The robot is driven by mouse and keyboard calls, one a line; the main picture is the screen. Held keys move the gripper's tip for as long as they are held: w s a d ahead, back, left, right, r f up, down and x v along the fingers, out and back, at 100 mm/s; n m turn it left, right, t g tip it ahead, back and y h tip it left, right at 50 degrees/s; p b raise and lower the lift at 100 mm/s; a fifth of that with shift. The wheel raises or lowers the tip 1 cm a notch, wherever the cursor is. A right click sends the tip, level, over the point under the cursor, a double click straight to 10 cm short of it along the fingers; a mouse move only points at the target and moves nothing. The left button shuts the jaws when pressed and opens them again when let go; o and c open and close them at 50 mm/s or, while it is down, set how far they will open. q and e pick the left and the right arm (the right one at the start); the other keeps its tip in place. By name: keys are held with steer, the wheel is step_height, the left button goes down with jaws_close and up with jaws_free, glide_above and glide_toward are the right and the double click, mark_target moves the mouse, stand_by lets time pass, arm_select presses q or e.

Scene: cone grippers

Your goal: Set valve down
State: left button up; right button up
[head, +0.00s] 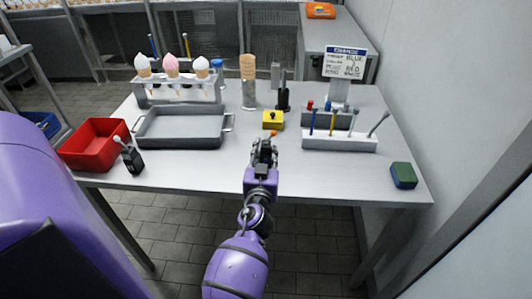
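My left gripper (264,146) is over the front middle of the table, its fingers pointing away from me. A small orange-red piece (273,133) shows right at its fingertips; it may be part of the valve, but it is too small to tell whether the fingers hold it. A yellow block with a black knob (272,120) sits on the table just beyond the fingertips. I cannot tell for sure which thing is the valve. My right gripper is not in view.
A grey tray (181,142), a red bin (96,158) and a black handheld device (132,160) are left. A white rack with tools (340,143) and a green-blue sponge (403,175) are right. A cone holder (176,100) stands behind. The table front right of the gripper is clear.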

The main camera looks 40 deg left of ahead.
arm_select(q)
steer(key=o, duration=0.3)
steer(key=shift+o, duration=0.2)
steer(key=shift+r, duration=0.15)
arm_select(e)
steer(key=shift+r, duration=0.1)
arm_select(q)
steer(key=shift+r+p, duration=0.35)
steer(key=v, duration=0.2)
steer(key=b+v, duration=0.1)
steer(key=v, duration=0.3)
steer(key=shift+s+d+f+b, duration=0.15)
steer(key=shift+s+f+b, duration=0.25)
steer(key=shift+s+d+r, duration=0.1)
steer(key=shift+s+d, duration=0.05)
steer(key=shift+s, duration=0.1)
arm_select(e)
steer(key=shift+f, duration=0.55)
